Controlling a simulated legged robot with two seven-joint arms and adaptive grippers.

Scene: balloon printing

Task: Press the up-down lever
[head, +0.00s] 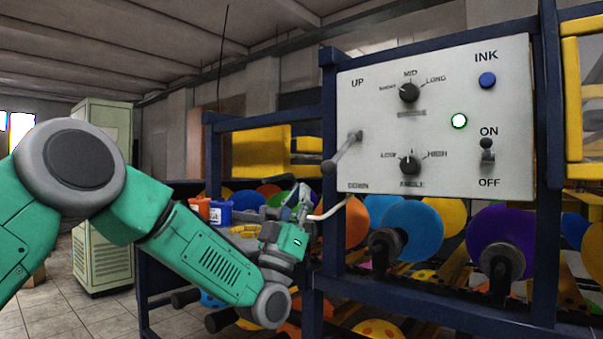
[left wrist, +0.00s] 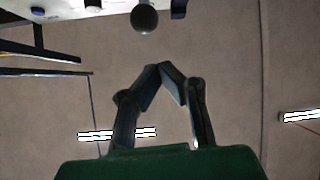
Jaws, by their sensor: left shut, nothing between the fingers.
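The up-down lever (head: 343,151) is on the left side of the white control panel (head: 436,118), between the printed words UP and DOWN. It slants down to the left and ends in a dark round knob (head: 329,167). My left gripper (head: 302,188) is shut and empty, just below and left of the knob, apart from it. In the left wrist view the fingers (left wrist: 161,68) meet at their tips, and the dark knob (left wrist: 144,18) shows beyond them at the top. My right gripper is not in view.
A dark blue frame (head: 329,110) surrounds the panel. Colourful balloons and a blue bucket (head: 219,212) stand lower down and behind. A cabinet (head: 103,190) stands at left.

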